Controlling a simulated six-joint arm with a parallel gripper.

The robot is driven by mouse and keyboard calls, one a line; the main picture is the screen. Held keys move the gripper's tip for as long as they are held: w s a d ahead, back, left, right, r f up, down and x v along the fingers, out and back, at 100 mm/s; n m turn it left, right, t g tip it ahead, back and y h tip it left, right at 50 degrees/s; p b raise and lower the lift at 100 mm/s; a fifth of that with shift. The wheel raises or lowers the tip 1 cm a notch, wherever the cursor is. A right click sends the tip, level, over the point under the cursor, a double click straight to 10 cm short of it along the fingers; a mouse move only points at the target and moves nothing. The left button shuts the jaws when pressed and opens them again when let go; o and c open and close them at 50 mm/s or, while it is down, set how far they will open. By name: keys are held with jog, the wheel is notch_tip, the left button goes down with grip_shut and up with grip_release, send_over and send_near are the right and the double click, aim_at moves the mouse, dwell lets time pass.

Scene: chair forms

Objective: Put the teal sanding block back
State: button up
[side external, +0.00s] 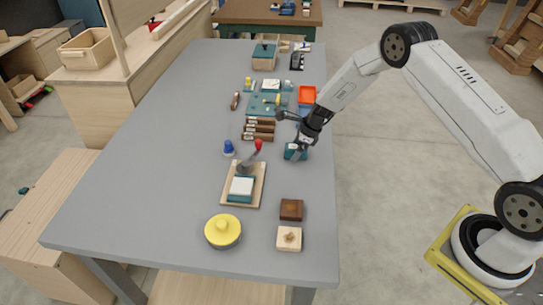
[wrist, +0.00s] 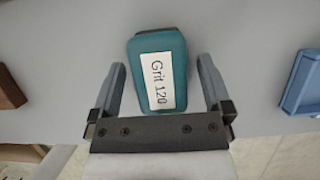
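The teal sanding block (side external: 293,153) sits on the grey table near its right edge, under my gripper (side external: 300,145). In the wrist view the teal sanding block (wrist: 157,72) has a white label reading "Grit 120". My gripper (wrist: 162,66) is open, with one finger on each side of the block. A gap shows between the block and each finger, and I cannot tell how far down the fingers reach. A wooden board (side external: 258,190) nearer the front holds another teal block with a white top (side external: 241,187).
Brown blocks (side external: 258,130) lie left of my gripper; an orange tray (side external: 307,95) and a blue tray (wrist: 304,84) lie beyond. A yellow-lidded pot (side external: 223,231), a dark brown block (side external: 291,209) and a pale wooden block (side external: 289,239) stand in front. The table's left side is clear.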

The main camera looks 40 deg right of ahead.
jog(key=shift+r, duration=0.15)
jog(key=v, duration=1.2)
dwell(0.7)
jog(key=s+a+r+n+h, duration=0.1)
jog(key=s+a+r+n, duration=0.2)
jog(key=s+n, duration=0.5)
jog(key=s+a+r+n+h, duration=0.1)
jog(key=s+a+r+n, duration=0.1)
jog(key=s+n, duration=0.6)
jog(key=s+a+r+n+h, duration=0.1)
jog(key=s+a+r+n, duration=0.2)
jog(key=s+n, duration=0.5)
jog(key=shift+a+r+n+g, duration=0.3)
jog(key=shift+a+n, duration=0.55)
jog(key=shift+n, duration=0.65)
